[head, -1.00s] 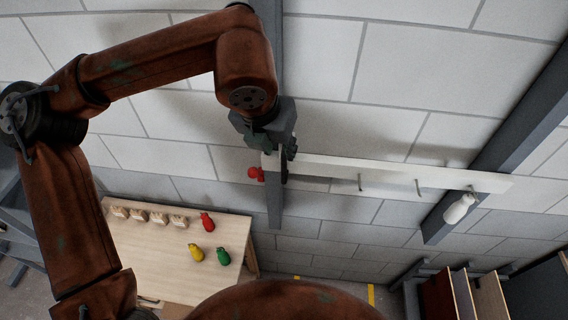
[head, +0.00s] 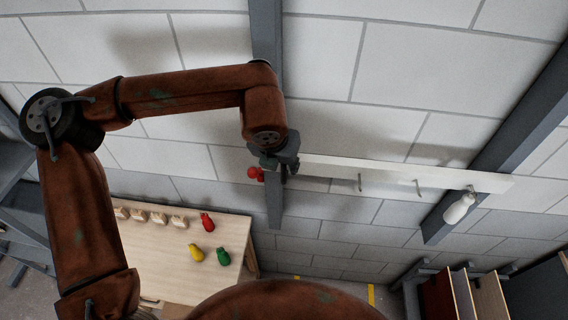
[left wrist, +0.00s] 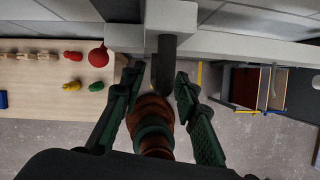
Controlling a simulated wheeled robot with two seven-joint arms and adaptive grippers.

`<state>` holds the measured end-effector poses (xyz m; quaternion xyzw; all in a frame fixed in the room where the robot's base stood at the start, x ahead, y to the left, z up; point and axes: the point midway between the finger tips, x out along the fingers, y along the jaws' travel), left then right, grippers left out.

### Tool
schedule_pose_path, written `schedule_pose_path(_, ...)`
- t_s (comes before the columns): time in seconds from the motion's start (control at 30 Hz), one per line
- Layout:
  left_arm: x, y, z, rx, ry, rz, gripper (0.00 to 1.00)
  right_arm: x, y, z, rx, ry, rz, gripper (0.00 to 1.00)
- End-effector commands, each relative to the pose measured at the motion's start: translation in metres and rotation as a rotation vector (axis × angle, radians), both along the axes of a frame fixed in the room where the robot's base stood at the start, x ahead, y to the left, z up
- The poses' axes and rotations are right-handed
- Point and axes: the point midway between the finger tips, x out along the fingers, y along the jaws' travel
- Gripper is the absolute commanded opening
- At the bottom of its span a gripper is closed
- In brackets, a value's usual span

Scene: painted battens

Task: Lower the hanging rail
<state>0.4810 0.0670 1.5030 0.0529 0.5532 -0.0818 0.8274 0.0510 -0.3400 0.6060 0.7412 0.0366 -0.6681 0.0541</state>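The hanging rail (head: 400,174) is a long white board with small hooks, running across two dark wall posts. My left gripper (head: 279,172) is at the rail's left end, beside the red knob. In the left wrist view its fingers (left wrist: 158,98) are apart, with a dark peg (left wrist: 164,66) below the rail between them. I see a gap on either side of the peg. The red knob (left wrist: 98,56) is left of the fingers there. My right gripper is out of view.
A wooden table (head: 165,255) stands below left, with several pale blocks and red (head: 207,222), yellow (head: 195,252) and green (head: 223,257) pieces. A rack of boards (head: 465,295) is at lower right. The wall above the rail is clear.

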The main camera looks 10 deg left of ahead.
Motion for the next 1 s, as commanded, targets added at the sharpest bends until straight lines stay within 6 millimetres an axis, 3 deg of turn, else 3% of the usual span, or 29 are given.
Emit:
schedule_pose_path(0.17, 0.0001, 0.0, 0.0, 0.0, 0.0, 0.0, 0.29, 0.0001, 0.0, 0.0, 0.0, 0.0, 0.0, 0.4)
schedule_pose_path(0.6, 0.0001, 0.0001, 0.0004, 0.0, 0.0, 0.0, 0.0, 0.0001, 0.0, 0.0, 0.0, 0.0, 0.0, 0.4)
schedule_pose_path(1.0, 0.0002, 0.0003, 0.0005, 0.0, -0.001, 0.0, 0.0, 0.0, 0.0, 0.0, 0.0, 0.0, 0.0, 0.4)
